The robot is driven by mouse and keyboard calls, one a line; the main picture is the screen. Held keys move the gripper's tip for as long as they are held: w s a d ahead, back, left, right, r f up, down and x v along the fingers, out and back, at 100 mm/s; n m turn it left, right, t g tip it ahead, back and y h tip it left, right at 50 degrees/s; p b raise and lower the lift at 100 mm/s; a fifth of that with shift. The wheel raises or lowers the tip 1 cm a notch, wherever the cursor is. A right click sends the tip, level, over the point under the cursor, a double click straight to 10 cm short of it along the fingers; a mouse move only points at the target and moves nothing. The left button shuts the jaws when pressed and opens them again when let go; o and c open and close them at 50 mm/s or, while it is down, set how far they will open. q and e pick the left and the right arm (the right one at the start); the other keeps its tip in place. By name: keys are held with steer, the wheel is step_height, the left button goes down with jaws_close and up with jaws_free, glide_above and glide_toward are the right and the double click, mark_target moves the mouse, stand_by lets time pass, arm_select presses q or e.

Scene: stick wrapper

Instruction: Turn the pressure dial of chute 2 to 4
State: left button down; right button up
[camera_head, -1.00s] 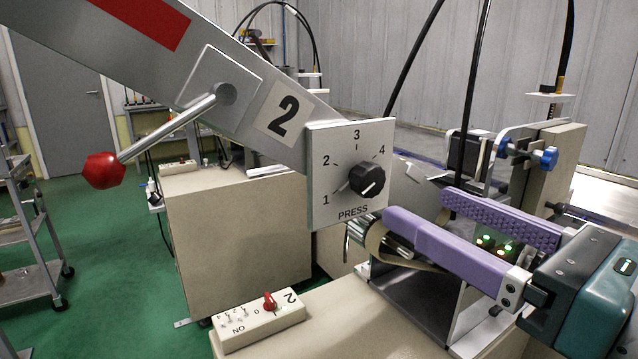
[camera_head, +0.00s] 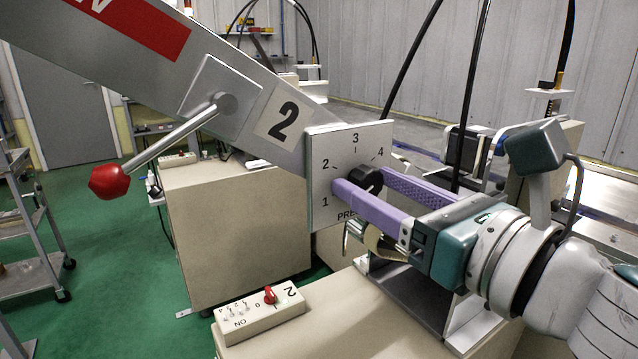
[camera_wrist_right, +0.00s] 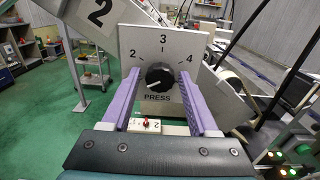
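The pressure dial (camera_head: 369,180) is a black round knob on a square white plate (camera_head: 322,146) marked 1 to 4 and PRESS. The plate hangs at the lower end of the slanted chute with the label 2 (camera_head: 283,119). In the right wrist view the knob (camera_wrist_right: 160,77) has a light mark at its lower left, toward the 1 side; the 1 is hidden there by a finger. My right gripper (camera_head: 364,182) is open, its purple fingers on either side of the knob, with gaps visible in the wrist view (camera_wrist_right: 160,84). My left gripper is out of view.
A lever with a red knob (camera_head: 109,182) sticks out from the chute. A switch box (camera_head: 258,311) with a red switch sits on the beige cabinet below. Black cables hang behind the dial.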

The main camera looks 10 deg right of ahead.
jaws_close()
stand_by(0.5)
